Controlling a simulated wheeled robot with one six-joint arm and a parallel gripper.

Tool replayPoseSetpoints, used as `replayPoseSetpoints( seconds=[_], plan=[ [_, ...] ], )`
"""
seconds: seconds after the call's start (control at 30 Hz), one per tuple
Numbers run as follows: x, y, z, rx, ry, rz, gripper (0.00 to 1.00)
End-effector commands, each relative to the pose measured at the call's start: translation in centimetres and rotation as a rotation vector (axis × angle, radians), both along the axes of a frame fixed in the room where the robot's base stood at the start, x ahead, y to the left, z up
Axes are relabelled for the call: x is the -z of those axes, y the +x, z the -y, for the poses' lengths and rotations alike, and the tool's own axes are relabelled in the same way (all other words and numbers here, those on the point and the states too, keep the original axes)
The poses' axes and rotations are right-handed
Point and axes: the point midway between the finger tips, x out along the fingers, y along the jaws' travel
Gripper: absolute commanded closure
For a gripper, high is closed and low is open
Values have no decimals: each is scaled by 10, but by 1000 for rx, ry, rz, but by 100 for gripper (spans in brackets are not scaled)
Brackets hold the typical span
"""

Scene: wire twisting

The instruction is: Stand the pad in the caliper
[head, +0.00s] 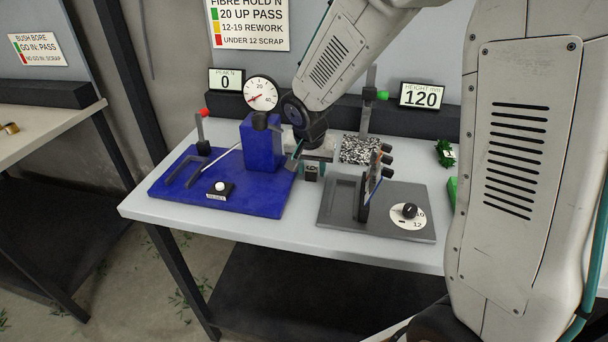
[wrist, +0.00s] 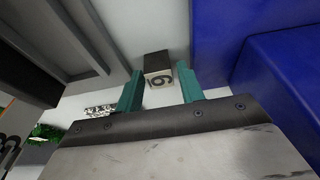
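My gripper (wrist: 160,88) is open, with its two teal fingers apart. I cannot tell for certain which piece is the pad or the caliper.
A blue fixture (head: 265,205) with a tall block and round gauge (head: 260,93) stands left of my gripper. A speckled plate (head: 360,150), a post with a green piece (head: 370,95) and a "120" display (head: 421,96) are behind. The table's front strip is clear.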

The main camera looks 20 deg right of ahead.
Motion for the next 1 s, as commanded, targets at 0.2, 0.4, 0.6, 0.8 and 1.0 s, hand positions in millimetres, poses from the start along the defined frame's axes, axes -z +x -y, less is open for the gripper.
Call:
replayPoseSetpoints(
  seconds=[0.2, 0.4, 0.6, 0.8, 1.0],
  plan=[
    [0, 0, -1, -3, 0, 1, 67],
    [0, 0, -2, -4, 0, 1, 100],
    [-2, 1, -2, -4, 0, 2, 100],
    [-28, 1, -2, -4, 0, 6, 100],
    [-69, 1, -2, -4, -1, 7, 100]
  ],
)
